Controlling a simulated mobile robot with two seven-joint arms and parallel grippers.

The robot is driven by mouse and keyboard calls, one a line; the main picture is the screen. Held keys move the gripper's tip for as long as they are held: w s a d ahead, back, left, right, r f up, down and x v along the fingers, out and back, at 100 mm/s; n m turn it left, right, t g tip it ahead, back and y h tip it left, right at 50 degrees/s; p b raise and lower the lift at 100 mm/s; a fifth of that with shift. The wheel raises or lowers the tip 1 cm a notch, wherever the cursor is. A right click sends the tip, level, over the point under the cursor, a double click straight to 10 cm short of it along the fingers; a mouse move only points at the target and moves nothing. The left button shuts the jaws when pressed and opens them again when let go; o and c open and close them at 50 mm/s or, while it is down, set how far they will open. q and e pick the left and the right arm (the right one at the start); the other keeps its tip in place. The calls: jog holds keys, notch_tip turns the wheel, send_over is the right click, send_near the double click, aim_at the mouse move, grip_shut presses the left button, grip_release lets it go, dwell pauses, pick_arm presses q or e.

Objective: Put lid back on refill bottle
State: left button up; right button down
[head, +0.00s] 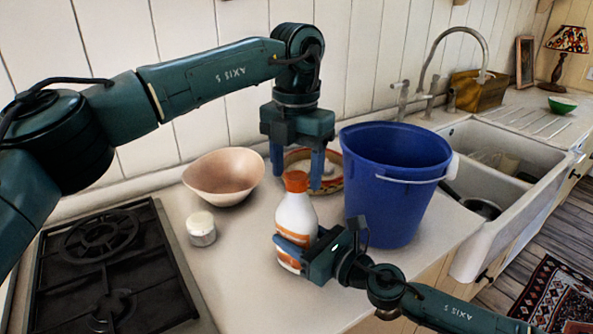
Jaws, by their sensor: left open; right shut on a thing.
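The refill bottle (297,216) is white with orange label markings and stands upright on the counter. An orange lid (295,182) sits on top of its neck; I cannot tell how firmly it is seated. My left gripper (297,176) is open and points down above the bottle, its two fingers apart at about the lid's height, one to each side in the picture. I cannot tell whether they touch the lid. My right gripper (302,252) is shut on the lower body of the bottle, from the right, and hides part of the label.
A blue bucket (390,190) stands close on the right. A patterned plate (333,184) lies behind the bottle. A pinkish bowl (223,176), a small white-topped jar (201,229) and a gas hob (105,262) are on the left. A sink (490,170) is beyond the bucket.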

pick_arm(q)
notch_tip(320, 180, up, 11)
dwell(0.3)
pick_arm(e)
jog(key=c, duration=0.6)
grip_release()
jog(key=shift+o, duration=0.2)
pick_arm(q)
notch_tip(320, 180, down, 3)
jog(key=b, duration=0.3)
jog(key=shift+f, duration=0.2)
pick_arm(e)
jog(key=v, duration=1.2)
jog(key=shift+s+d+f, duration=0.1)
jog(key=shift+s+f, duration=0.05)
pick_arm(q)
jog(key=shift+f+b, duration=0.1)
jog(key=shift+b, duration=0.2)
pick_arm(e)
jog(key=shift+s+d, duration=0.3)
